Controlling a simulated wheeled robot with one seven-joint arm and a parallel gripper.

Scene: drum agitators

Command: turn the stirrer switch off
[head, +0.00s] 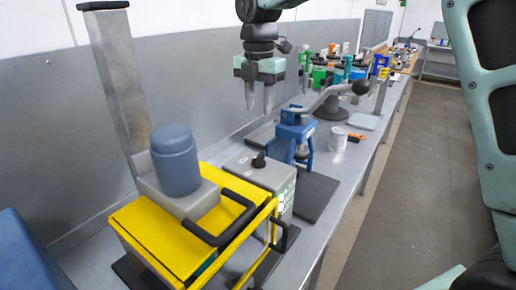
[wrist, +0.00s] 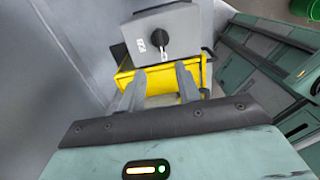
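The stirrer has a yellow frame (head: 150,225) with a blue-grey motor (head: 175,160) on top. A grey control box (head: 240,168) stands beside it, with a black rotary switch (head: 259,160) on its top. My gripper (head: 260,106) hangs above and behind the box, fingers pointing down, apart from the switch. Its two fingers (wrist: 160,88) are spread with nothing between them.
A white cup (head: 338,139) is farther right. A black handle (head: 220,225) rises from the yellow frame. A metal column (head: 118,80) stands at left. The aisle floor (head: 395,190) is clear.

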